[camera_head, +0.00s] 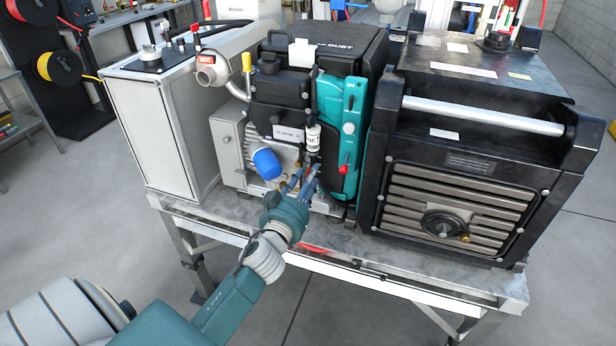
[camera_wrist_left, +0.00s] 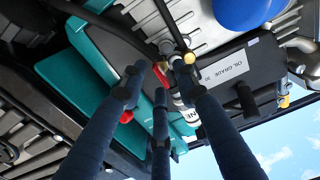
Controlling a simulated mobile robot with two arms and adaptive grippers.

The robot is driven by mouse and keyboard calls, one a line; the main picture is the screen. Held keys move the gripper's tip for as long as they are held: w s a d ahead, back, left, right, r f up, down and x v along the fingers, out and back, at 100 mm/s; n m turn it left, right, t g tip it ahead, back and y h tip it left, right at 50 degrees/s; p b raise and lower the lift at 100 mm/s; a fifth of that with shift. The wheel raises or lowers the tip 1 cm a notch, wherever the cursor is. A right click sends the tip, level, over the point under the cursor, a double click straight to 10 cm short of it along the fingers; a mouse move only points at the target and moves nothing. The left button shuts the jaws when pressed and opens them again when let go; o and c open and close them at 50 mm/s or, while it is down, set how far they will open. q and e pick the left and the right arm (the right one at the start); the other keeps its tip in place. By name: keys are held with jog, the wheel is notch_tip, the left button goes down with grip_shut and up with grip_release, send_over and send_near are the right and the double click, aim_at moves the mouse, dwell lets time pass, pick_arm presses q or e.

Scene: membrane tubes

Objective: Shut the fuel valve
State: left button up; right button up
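A small red lever (camera_head: 309,171) sits on the pipework below a white labelled cylinder (camera_head: 313,138) on the engine; I take it for the fuel valve. It is partly hidden by my fingers in the head view. In the left wrist view the red lever (camera_wrist_left: 164,75) shows between my fingertips. My left gripper (camera_head: 305,178) reaches up to it from the front. Its fingers (camera_wrist_left: 160,78) stand apart around the lever, with gaps between the tips; whether any finger touches it I cannot tell. My right gripper is not in view.
A red knob (camera_head: 344,169) sits on the teal panel (camera_head: 340,115) just right of the lever. A blue cylinder (camera_head: 267,163) sticks out to the left. A black louvred unit (camera_head: 455,185) stands at right, a white cabinet (camera_head: 150,130) at left. The metal bench's front edge (camera_head: 400,280) lies below.

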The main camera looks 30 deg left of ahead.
pick_arm(q)
jog(key=shift+c, duration=0.2)
grip_shut()
jog(key=shift+m, duration=0.3)
jog(key=m, duration=1.1)
jog(key=f+m+p, duration=0.1)
jog(key=m, duration=0.5)
jog(key=shift+a+m, duration=0.1)
jog(key=shift+m, duration=0.2)
dwell(0.4)
